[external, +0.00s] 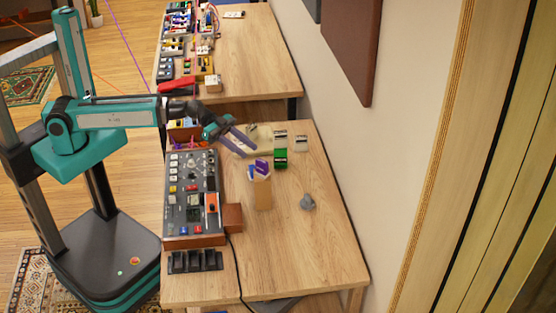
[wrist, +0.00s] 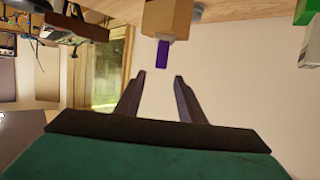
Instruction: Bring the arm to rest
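My arm reaches from its mobile base on the left out over the near wooden table (external: 290,255). My gripper (external: 244,143) is above the back part of this table, beyond the wooden holder (external: 262,193). In the wrist view my gripper (wrist: 158,83) has its two fingers apart with nothing between them. The wrist picture appears upside down, with the wooden holder (wrist: 167,17) and its purple item (wrist: 162,54) at the top, apart from the fingertips.
A control panel (external: 190,200) sits on the near table's left side, with a black rack (external: 195,262) in front. A green box (external: 280,158), white boxes (external: 301,143) and a grey object (external: 307,203) stand at right. The wall (external: 370,160) borders the right side. The table's front is mostly clear.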

